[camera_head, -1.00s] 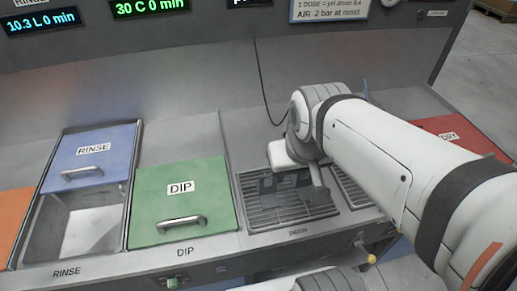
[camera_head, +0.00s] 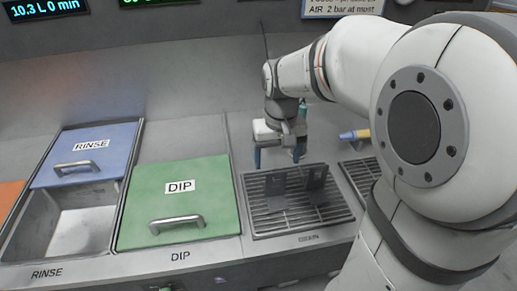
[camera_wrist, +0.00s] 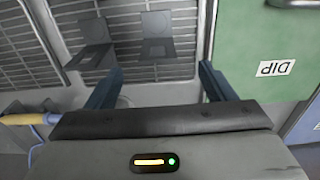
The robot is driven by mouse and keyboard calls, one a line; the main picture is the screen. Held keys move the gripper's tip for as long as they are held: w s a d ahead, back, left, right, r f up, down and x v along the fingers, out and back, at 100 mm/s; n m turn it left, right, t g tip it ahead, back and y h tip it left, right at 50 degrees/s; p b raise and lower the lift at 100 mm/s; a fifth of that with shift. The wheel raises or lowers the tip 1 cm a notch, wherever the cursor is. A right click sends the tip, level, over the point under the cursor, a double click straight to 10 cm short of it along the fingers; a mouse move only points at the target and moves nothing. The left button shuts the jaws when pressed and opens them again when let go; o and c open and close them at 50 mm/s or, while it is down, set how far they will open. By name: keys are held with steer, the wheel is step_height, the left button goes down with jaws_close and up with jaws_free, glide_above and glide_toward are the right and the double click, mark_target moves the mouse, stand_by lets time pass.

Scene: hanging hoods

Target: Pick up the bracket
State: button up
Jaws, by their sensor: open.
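Two dark grey L-shaped brackets stand on the drain grate (camera_head: 262,227). The left bracket (camera_head: 276,191) and the right bracket (camera_head: 315,180) are a short gap apart in the head view. In the wrist view their order is reversed: the left one (camera_wrist: 157,35) is ahead and the other (camera_wrist: 92,50) is to its left. My gripper (camera_head: 278,155) is open and empty, with its blue fingers pointing down near the grate's back edge. In the wrist view the spread fingers (camera_wrist: 160,78) are on either side of the nearer bracket's line, apart from it.
A green DIP lid (camera_head: 180,205) lies left of the grate, beside the open RINSE basin (camera_head: 85,222) with its blue lid (camera_head: 84,155). A blue-and-yellow tool (camera_head: 354,135) lies right of the grate. The panel wall is behind.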

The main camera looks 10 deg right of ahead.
mark_target(275, 186)
steer(key=shift+w+f, duration=0.35)
steer(key=shift+f, duration=0.2)
steer(key=shift+w+f, duration=0.3)
steer(key=shift+f, duration=0.25)
steer(key=f, duration=0.7)
steer(key=shift+d, duration=0.2)
jaws_close()
